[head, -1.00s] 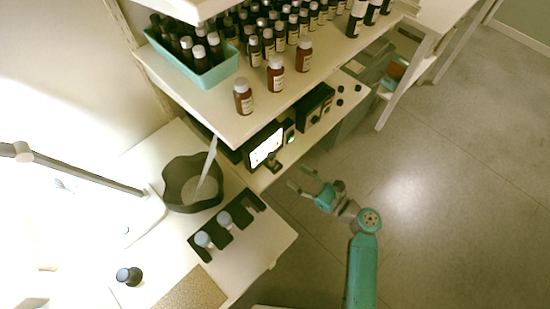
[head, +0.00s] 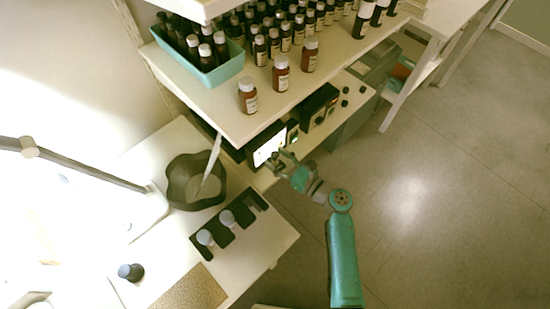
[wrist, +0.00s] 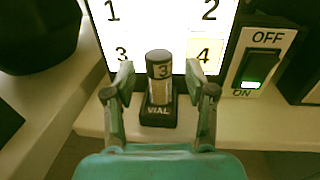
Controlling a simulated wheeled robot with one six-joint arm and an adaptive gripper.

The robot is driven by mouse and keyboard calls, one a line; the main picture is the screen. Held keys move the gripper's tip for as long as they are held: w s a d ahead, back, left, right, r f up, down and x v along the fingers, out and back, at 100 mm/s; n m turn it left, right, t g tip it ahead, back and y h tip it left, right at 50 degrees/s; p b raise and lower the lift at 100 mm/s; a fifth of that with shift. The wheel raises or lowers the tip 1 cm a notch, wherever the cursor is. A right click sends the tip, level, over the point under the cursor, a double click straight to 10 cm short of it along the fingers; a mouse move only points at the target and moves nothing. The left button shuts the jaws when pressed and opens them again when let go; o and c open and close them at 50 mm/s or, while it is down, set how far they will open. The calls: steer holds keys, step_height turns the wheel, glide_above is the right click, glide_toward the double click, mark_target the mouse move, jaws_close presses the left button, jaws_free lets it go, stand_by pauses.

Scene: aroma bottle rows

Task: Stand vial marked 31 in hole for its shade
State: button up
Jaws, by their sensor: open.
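The vial (wrist: 160,65) stands upright in a black stand (wrist: 157,112) lettered VIAL. It has a dark top, a pale label on which I read a 3, and a yellowish lower body; any second digit is not clear. My gripper (wrist: 160,82) is open, with one finger on each side of the vial and gaps between. In the head view my gripper (head: 279,157) is in front of a lit panel (head: 267,147). In the wrist view the panel (wrist: 170,25) shows quarters numbered 1 to 4; quarter 4 is yellowish, the others whiter.
A switch box (wrist: 262,62) glows green at ON, right of the panel. A black rack (head: 240,232) with two pale-capped vials lies at the front left. A dark bin (head: 178,190) stands behind it. The bottle shelf (head: 220,108) overhangs the panel's bench.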

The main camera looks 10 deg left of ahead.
jaws_close()
steer(key=shift+r, duration=0.1)
